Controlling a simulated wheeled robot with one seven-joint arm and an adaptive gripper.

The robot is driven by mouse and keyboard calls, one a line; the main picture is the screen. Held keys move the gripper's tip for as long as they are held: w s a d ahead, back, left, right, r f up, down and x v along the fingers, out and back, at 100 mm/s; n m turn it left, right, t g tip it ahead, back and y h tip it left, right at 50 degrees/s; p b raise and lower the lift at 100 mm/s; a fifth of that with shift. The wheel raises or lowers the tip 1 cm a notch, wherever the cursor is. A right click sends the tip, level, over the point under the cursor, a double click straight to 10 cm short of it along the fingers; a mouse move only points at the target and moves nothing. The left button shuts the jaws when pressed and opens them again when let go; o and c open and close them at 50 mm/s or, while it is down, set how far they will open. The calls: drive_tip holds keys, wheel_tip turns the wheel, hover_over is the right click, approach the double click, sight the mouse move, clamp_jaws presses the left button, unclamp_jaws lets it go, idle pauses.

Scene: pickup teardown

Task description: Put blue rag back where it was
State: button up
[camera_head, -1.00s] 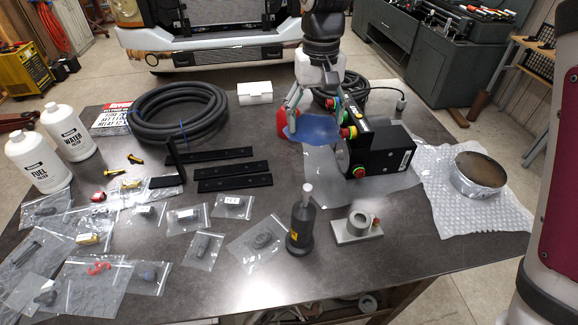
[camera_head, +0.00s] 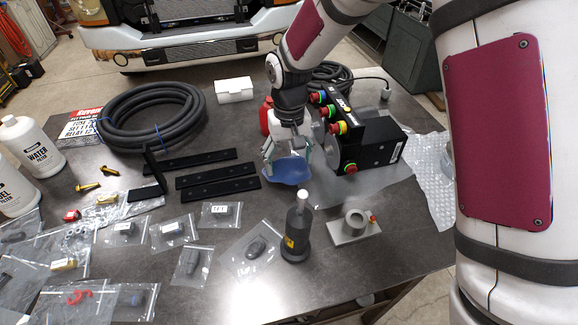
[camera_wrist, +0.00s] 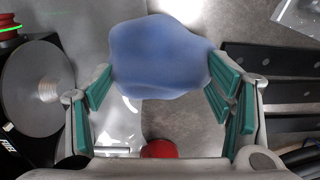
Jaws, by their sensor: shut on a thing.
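The blue rag (camera_head: 287,171) is a flattened, rounded blue piece beneath my gripper (camera_head: 286,155) in the head view. My gripper is shut on it. In the wrist view the rag (camera_wrist: 160,55) spans the space between the teal finger pads of my gripper (camera_wrist: 163,80). In the head view it hangs over the table by the edge of the clear plastic sheet (camera_head: 340,188), left of the black button box. I cannot tell whether its underside touches the surface.
A black box with coloured buttons (camera_head: 378,141) stands close to the right. A red container (camera_head: 266,116) is just behind my gripper. A dark bottle (camera_head: 297,235) and a grey holder (camera_head: 353,228) stand in front. Flat black bars (camera_head: 218,188) lie to the left.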

sight(289, 167)
drive_tip(key=shift+f, duration=1.35)
drive_tip(key=shift+f, duration=0.1)
drive_tip(key=o, duration=1.1)
